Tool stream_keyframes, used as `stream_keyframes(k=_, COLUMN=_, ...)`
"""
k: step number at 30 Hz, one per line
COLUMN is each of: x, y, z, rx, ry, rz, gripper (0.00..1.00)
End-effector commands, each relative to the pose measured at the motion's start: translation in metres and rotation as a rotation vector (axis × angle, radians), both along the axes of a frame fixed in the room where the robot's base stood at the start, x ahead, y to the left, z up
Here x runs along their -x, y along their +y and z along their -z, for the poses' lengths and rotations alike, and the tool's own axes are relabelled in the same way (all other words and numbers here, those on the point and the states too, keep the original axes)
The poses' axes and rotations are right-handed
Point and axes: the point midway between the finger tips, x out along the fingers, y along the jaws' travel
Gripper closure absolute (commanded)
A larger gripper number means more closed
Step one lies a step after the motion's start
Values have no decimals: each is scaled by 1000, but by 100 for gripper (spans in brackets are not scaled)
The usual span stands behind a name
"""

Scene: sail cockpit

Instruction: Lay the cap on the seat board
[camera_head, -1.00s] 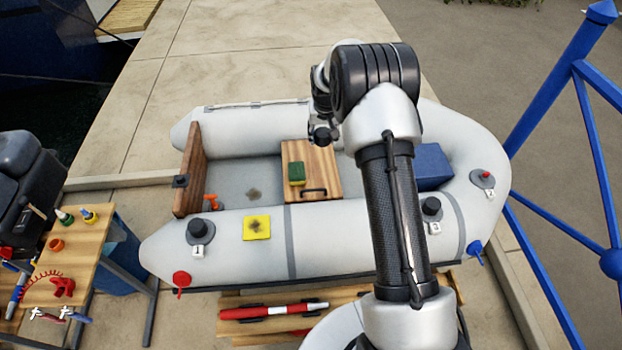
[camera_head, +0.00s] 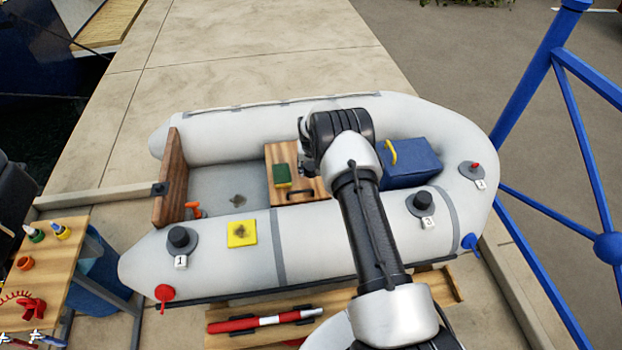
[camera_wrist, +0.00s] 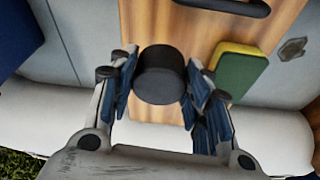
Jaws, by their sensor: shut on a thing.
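A black round cap (camera_wrist: 160,73) sits between the fingers of my gripper (camera_wrist: 160,80), which is shut on it. In the wrist view the cap appears over the wooden seat board (camera_wrist: 205,22); whether it touches the wood I cannot tell. The seat board (camera_head: 280,153) lies across the grey boat in the head view. My wrist covers its right part there, and the cap cannot be made out.
A green-and-yellow sponge (camera_head: 282,175) and a dark handle (camera_head: 299,196) are on the board. A blue box (camera_head: 410,165) stands to its right. Capped valves 1 (camera_head: 180,240) and 3 (camera_head: 422,202) sit on the near tube. Valve 2 (camera_head: 472,170) shows red.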

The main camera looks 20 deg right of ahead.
Motion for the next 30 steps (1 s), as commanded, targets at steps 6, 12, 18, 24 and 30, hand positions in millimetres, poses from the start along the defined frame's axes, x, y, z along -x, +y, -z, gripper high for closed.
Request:
stream_keyframes(k=6, x=0, y=0, z=18, rx=0, ry=0, rz=0, gripper=81)
stream_keyframes(k=12, x=0, y=0, z=47, rx=0, ry=-1, rz=0, gripper=81)
stream_keyframes(k=18, x=-1, y=0, z=46, rx=1, ry=-2, rz=0, gripper=81)
stream_keyframes(k=24, x=0, y=0, z=50, rx=1, ry=-2, rz=0, gripper=81)
stream_keyframes(k=30, x=0, y=0, z=49, rx=1, ry=-2, rz=0, gripper=42)
